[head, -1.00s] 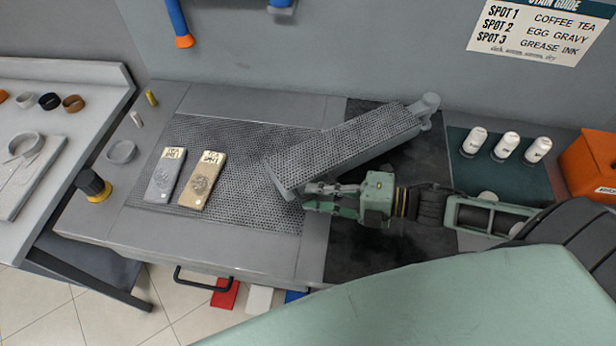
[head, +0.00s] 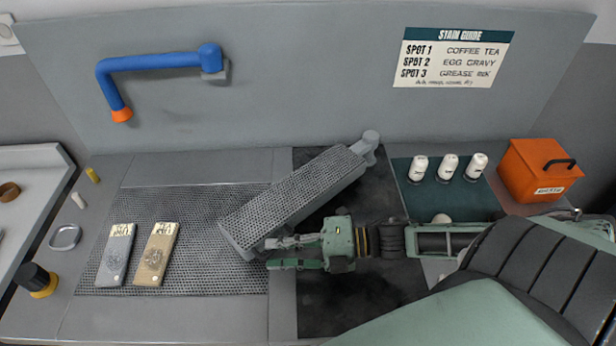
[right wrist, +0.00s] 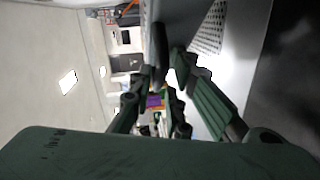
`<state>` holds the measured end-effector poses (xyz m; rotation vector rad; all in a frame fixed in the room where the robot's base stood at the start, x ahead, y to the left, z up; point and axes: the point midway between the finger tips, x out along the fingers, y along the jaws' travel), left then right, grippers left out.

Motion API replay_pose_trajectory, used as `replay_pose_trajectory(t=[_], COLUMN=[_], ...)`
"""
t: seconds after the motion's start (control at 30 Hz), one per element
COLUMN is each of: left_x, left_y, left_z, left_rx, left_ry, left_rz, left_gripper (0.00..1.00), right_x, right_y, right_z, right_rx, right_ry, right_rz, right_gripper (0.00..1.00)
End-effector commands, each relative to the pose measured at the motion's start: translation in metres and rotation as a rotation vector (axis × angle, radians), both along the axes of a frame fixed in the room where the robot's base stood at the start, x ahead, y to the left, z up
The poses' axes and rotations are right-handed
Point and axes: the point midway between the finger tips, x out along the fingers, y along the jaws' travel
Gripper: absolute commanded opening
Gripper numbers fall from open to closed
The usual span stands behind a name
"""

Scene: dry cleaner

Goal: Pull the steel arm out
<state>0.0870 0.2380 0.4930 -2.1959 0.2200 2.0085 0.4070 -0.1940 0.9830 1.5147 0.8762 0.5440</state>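The steel arm (head: 296,197) is a long grey perforated board in the head view. It lies diagonally from a round post (head: 370,138) at the back right to its free end at the front left, over the edge of the mesh panel. My right gripper (head: 268,255) is beside the free end, on its right front side. Its two fingers are apart, with a gap showing between them. In the right wrist view the fingers (right wrist: 166,68) also stand apart, and the perforated surface shows at upper right. I cannot tell whether a finger touches the arm. My left gripper is not in view.
Two labelled fabric swatches (head: 157,254) lie on the mesh panel (head: 200,205) at left. White bottles (head: 448,166) stand on a green mat behind my right arm, with an orange box (head: 540,170) beyond. A blue pipe (head: 155,62) is on the back wall.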

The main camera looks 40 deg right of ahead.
Motion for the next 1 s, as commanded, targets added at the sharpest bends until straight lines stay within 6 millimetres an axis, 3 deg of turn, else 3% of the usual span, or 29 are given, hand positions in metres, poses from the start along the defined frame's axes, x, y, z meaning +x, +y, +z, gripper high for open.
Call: replay_pose_trajectory(t=[0.17, 0.7, 1.0], left_x=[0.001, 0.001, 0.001], left_y=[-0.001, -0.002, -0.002], left_z=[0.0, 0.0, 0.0], left_rx=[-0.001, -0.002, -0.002], left_ry=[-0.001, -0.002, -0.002], left_rz=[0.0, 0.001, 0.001], left_gripper=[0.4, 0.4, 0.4], right_x=[-0.006, -0.058, -0.075], right_y=[-0.008, -0.073, -0.094], right_z=[0.0, 0.011, 0.017], right_rx=[-0.001, 0.0, 0.003], right_ry=[0.003, 0.006, 0.002], right_rz=[-0.001, -0.001, -0.001], right_gripper=[0.16, 0.16, 0.16])
